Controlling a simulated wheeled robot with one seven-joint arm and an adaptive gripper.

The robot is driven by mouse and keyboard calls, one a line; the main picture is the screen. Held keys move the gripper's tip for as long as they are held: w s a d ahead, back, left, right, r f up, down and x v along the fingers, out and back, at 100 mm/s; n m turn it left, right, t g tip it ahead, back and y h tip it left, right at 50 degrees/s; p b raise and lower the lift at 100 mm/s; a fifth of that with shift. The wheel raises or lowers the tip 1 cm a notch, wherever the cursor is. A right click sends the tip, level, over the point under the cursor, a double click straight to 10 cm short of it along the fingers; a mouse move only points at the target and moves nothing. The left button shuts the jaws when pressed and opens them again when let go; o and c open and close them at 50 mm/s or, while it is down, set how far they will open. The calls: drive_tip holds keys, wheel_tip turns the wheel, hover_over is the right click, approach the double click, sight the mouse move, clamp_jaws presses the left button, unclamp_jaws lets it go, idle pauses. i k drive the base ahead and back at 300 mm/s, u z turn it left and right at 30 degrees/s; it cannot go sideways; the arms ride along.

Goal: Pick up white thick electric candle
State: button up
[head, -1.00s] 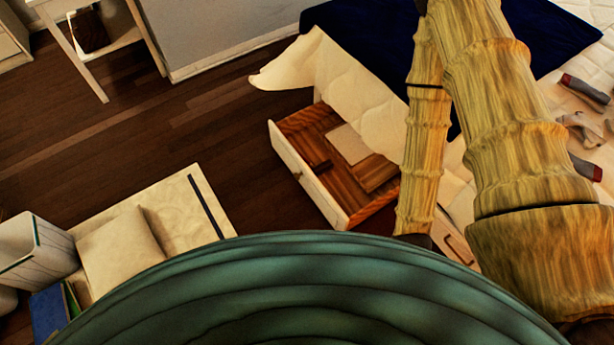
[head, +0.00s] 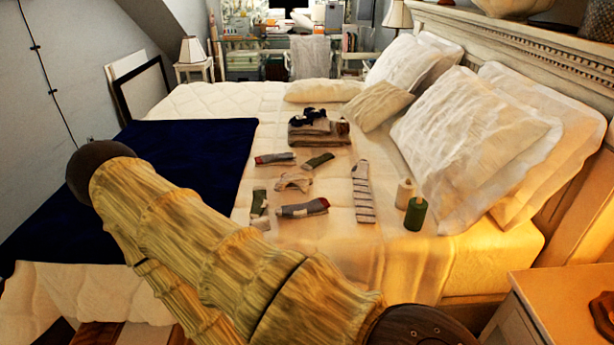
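A thick white candle (head: 405,193) stands upright on the bed, at the right side near the pillows. A dark green cylinder (head: 416,214) with a pale top stands just in front of it and touches or overlaps it in the head view. My arm reaches across the lower left of the head view, over the near side of the bed and left of the candle. My gripper is not in this view, so its state does not show.
Socks (head: 303,208) and folded clothes (head: 318,130) lie on the bed (head: 345,255) left of the candle. Pillows (head: 470,150) lean behind it to the right. A dark blue blanket (head: 200,150) covers the left side. A nightstand (head: 560,290) stands at the lower right.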

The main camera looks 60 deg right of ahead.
sight(405, 192)
drive_tip(key=z, duration=2.6)
drive_tip(key=k, duration=0.65)
drive_tip(key=z, duration=0.3)
drive_tip(key=i, duration=1.35)
drive_tip(key=u, duration=0.85)
drive_tip(key=i, duration=0.25)
drive_tip(key=u, duration=0.1)
